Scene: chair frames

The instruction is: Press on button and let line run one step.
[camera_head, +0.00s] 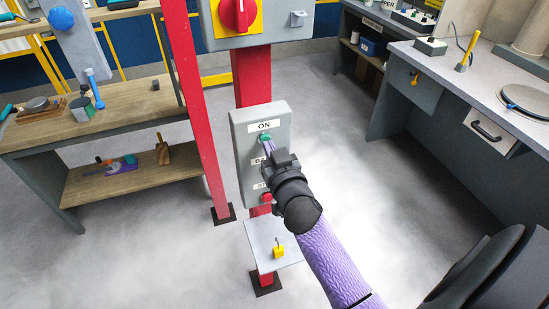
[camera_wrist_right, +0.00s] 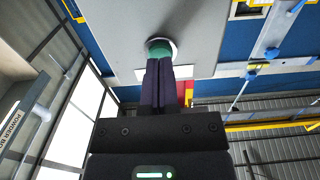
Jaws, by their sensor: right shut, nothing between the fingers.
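A grey control box (camera_head: 238,155) hangs on a red post, with a label reading ON near its top. The green ON button (camera_head: 265,138) sits just below that label. My right gripper (camera_head: 268,146) is shut and empty, its fingertips at the green button. In the right wrist view the two dark fingers (camera_wrist_right: 159,68) lie together, and their tips overlap the green button (camera_wrist_right: 158,47); they look in contact with it. A second label and a third label lower on the box are partly hidden by my gripper. A red button (camera_head: 267,198) shows near the bottom. My left gripper is not in view.
Above the box is a panel with a red rotary switch (camera_head: 238,14) on yellow. A small shelf (camera_head: 262,236) with a yellow padlock (camera_head: 278,252) is below. A wooden workbench (camera_head: 125,103) stands left, a grey counter (camera_head: 465,85) right. The floor between is clear.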

